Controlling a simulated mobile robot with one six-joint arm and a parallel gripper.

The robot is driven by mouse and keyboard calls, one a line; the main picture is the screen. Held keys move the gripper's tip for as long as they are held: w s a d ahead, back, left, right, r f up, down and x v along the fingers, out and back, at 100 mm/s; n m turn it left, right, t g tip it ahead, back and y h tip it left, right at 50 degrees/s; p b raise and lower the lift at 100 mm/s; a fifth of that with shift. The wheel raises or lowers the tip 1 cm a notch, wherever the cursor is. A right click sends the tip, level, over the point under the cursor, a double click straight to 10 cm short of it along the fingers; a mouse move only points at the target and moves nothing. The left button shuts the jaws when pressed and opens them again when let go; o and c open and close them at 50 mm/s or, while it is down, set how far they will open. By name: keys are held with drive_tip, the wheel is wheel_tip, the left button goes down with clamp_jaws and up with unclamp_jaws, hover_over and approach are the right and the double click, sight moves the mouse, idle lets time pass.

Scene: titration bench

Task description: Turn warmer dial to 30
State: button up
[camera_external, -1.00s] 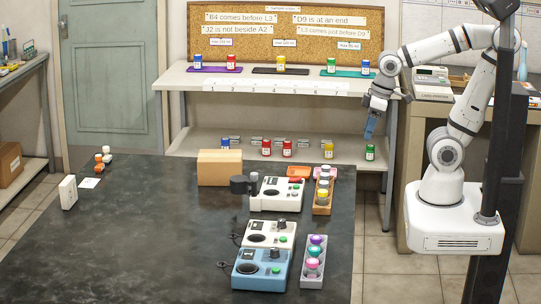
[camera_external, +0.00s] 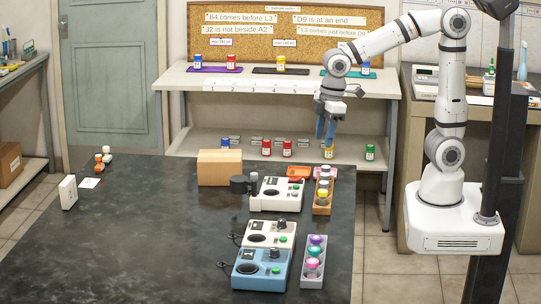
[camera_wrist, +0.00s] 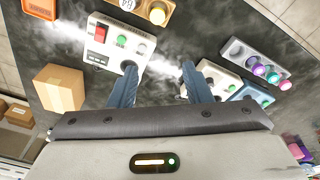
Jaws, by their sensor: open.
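Three dial devices stand on the dark bench, and I cannot tell which is the warmer. The rear white device (camera_external: 277,193) has a green button and a dark cylinder at its left; it also shows in the wrist view (camera_wrist: 118,45) with a red part. The middle white device (camera_external: 268,234) and the front blue device (camera_external: 261,269) each have a dark round plate, a black dial and a green button. Dial readings are too small to read. My gripper (camera_external: 325,130) is open and empty, pointing down above and behind the rear device, apart from everything. Its fingers (camera_wrist: 158,78) also frame the wrist view.
A cardboard box (camera_external: 220,167) stands left of the rear device. A rack of capped vials (camera_external: 322,198) and a grey rack with coloured caps (camera_external: 314,260) stand to the right. The shelf (camera_external: 180,80) with bottles is behind. The bench's left half is mostly clear.

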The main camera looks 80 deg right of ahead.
drive_tip(key=w+a+f+n+g, duration=0.1)
drive_tip(key=w+a+f+n, duration=0.3)
drive_tip(key=w+a, duration=0.5)
drive_tip(key=n, duration=0.3)
hover_over(282, 220)
drive_tip(key=shift+g, duration=0.3)
wheel_tip(282, 220, down, 5)
drive_tip(key=shift+d+r, duration=0.1)
drive_tip(key=shift+f+n, duration=0.2)
drive_tip(key=shift+n, duration=0.1)
wheel_tip(282, 220, down, 8)
drive_tip(key=shift+r+p, duration=0.2)
drive_tip(key=shift+p, duration=0.25)
drive_tip(key=shift+c, duration=0.5)
clamp_jaws()
